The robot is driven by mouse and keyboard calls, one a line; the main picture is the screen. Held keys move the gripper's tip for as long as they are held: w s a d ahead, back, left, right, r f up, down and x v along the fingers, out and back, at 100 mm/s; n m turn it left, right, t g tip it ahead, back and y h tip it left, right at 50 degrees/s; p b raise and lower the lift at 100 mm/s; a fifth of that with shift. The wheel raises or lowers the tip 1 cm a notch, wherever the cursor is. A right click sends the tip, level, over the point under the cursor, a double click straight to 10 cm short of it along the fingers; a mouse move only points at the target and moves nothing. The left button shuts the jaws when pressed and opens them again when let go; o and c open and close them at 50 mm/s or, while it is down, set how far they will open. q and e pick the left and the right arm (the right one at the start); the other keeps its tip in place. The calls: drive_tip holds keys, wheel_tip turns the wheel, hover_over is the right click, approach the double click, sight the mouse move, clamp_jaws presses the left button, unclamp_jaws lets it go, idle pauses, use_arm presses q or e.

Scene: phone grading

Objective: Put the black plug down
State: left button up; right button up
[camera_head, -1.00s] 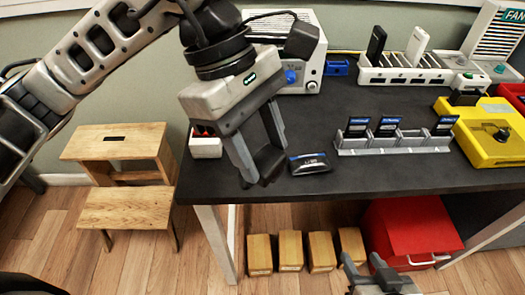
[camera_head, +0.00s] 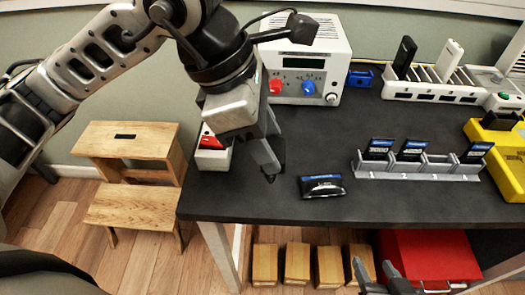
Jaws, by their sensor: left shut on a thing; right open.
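My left gripper (camera_head: 269,172) points down over the left front part of the dark table, beside a small black block with a blue label (camera_head: 322,185). It is turned so that one finger largely hides the other. It is shut on a small dark thing, taken to be the black plug, mostly hidden at the fingertips against the dark tabletop. I cannot tell whether that thing touches the table. My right gripper (camera_head: 382,277) is open and empty at the bottom edge, below the table's front edge.
A white box with red and blue knobs (camera_head: 305,72) stands behind. A grey rack (camera_head: 417,169) holds dark cards; a white rack (camera_head: 436,90) holds phones. The front tabletop (camera_head: 400,205) is clear.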

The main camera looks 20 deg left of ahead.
use_arm(q)
drive_tip(key=w+f, duration=0.1)
drive_tip(key=f, duration=0.2)
drive_tip(key=w+a+f, duration=0.1)
drive_tip(key=f, duration=0.1)
drive_tip(key=w+a+f, duration=0.1)
drive_tip(key=f, duration=0.2)
drive_tip(key=shift+w+a+f, duration=0.1)
drive_tip(key=shift+w+f, duration=0.25)
drive_tip(key=shift+w, duration=0.05)
drive_tip(key=shift+f+b, duration=0.65)
drive_tip(key=shift+b, duration=0.1)
drive_tip(key=o, duration=1.1)
drive_tip(key=shift+r, duration=0.1)
use_arm(e)
drive_tip(key=shift+w+f, duration=0.1)
drive_tip(key=shift+f, duration=0.15)
